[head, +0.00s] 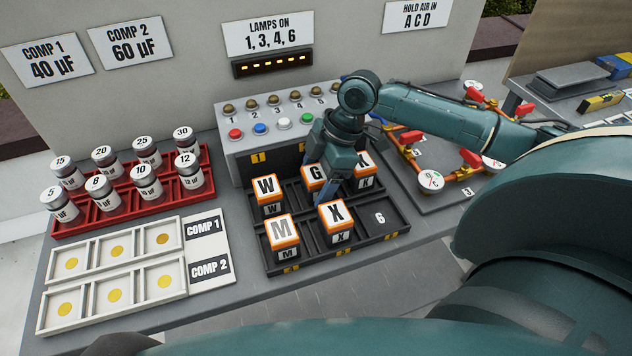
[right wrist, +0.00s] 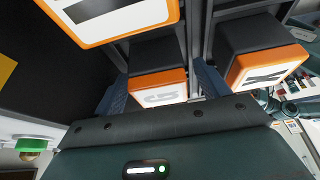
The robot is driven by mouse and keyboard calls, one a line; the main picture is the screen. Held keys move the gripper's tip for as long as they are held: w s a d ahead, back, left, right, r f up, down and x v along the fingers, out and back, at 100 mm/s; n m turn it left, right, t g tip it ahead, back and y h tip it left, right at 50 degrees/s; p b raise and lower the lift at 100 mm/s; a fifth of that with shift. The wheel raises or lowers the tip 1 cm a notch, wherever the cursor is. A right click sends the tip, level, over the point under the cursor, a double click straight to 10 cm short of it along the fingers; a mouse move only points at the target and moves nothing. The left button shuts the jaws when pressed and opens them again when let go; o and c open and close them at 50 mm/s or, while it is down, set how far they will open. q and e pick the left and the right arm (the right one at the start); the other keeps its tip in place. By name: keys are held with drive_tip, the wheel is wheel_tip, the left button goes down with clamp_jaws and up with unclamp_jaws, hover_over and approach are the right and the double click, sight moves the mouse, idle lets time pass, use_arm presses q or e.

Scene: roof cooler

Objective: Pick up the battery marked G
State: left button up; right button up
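The battery marked G (head: 313,175) is a black block with an orange-edged white top. It stands in the back middle compartment of the black tray (head: 398,222). It also shows in the right wrist view (right wrist: 158,88), between the two fingers. My right gripper (head: 328,170) reaches down over it from behind, one finger on each side. The fingers look open, with a thin gap on at least one side; the battery sits low in its compartment. The gripper partly hides the battery marked K (head: 366,184). My left gripper is not in view.
Batteries W (head: 266,188), M (head: 282,230) and X (head: 332,216) stand close by in the tray; compartment 6 (head: 380,218) is empty. A grey button box (head: 262,138) stands behind. A red rack (head: 122,212) of capacitors and white trays (head: 112,262) lie left; pipes with gauges (head: 432,182) lie right.

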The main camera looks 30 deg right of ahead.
drive_tip(key=c, duration=1.2)
drive_tip(key=shift+r, duration=0.2)
